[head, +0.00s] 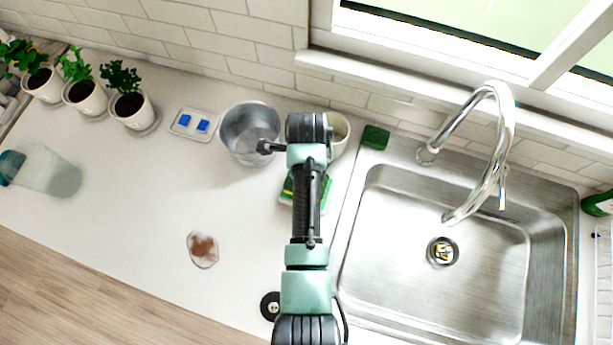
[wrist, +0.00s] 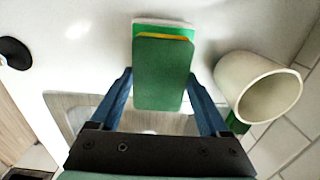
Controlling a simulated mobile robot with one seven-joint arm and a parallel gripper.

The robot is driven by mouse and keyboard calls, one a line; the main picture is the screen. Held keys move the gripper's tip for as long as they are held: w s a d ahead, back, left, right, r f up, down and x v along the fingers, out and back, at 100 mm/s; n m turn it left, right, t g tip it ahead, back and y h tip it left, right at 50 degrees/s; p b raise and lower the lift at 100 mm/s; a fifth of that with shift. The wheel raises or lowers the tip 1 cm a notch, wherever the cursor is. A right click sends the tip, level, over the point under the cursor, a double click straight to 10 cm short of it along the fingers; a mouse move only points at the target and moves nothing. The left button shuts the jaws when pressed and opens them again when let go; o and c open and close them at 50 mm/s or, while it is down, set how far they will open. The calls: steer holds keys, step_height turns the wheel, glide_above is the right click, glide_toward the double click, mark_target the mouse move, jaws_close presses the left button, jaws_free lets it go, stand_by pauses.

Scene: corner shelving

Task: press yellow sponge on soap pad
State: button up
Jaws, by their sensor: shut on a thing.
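The sponge (wrist: 163,75) has a dark green face and a thin yellow layer along its far edge in the wrist view. My gripper (wrist: 160,80) has its two blue fingers on either side of the sponge and is shut on it. A flat bright green and white piece (wrist: 188,27), which looks like the soap pad, shows just past and under the sponge. I cannot tell whether they touch. In the head view the sponge (head: 289,185) shows only in part beside my arm, which hides most of it and my fingertips.
A cream cup (wrist: 262,88) stands close right of my gripper; a metal pot (head: 249,133) is left of my arm. A dark green block (head: 375,137) sits by the sink (head: 400,230) with its tall faucet (head: 500,130).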

steer(key=shift+f+b, duration=0.6)
steer(key=shift+f, duration=0.6)
stand_by(2.2)
steer(key=shift+r, duration=0.15)
step_height(320, 180, up, 7)
steer(key=p, duration=0.7)
stand_by(0.8)
